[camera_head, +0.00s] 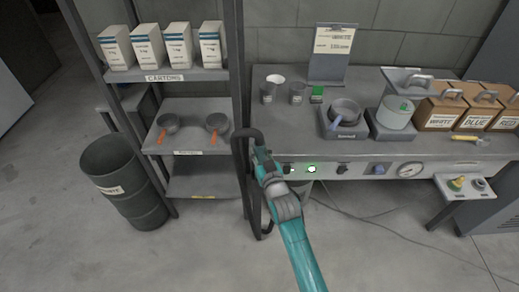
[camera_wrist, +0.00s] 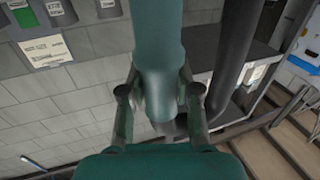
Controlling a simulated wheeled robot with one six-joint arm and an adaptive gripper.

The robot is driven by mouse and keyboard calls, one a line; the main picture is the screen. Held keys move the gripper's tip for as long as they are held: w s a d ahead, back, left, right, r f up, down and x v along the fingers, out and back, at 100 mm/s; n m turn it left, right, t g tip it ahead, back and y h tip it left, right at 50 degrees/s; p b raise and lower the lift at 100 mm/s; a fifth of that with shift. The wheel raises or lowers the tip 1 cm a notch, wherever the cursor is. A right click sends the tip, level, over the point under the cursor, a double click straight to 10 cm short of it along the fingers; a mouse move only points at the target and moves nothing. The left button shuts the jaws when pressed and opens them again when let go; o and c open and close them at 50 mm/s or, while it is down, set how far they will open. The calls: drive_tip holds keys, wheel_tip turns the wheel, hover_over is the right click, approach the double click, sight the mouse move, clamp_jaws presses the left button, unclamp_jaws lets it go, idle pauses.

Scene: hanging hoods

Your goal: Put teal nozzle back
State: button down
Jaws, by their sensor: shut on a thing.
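In the wrist view a smooth teal, tube-like body, which I take for the teal nozzle (camera_wrist: 158,45), stands between the two dark fingers of my gripper (camera_wrist: 160,95). The fingers close in on its sides. A dark grey part shows below it, and its upper end runs out of the picture. In the head view my gripper (camera_head: 262,160) is at the end of my teal arm, in front of the bench's left end, beside a black bent tube (camera_head: 245,135). The held nozzle cannot be told apart from my arm there. A small side ledge (camera_head: 447,190) holds a yellow-green nozzle-like piece (camera_head: 456,184) and a grey round piece (camera_head: 479,184).
A shelf rack (camera_head: 238,60) with cartons and two pans stands left, with a dark bin (camera_head: 122,180) beside it. The bench (camera_head: 290,135) carries cups, a pot (camera_head: 344,112), a pale green vessel (camera_head: 396,113) and labelled boxes. A cable lies on the floor. The floor at front right looks open.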

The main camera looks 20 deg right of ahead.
drive_tip(key=shift+f, duration=0.45)
drive_tip(key=c, duration=0.7)
unclamp_jaws()
drive_tip(key=shift+c, duration=0.2)
drive_tip(key=shift+s+f, duration=0.1)
drive_tip(key=s, duration=1.1)
drive_tip(key=shift+s, duration=0.4)
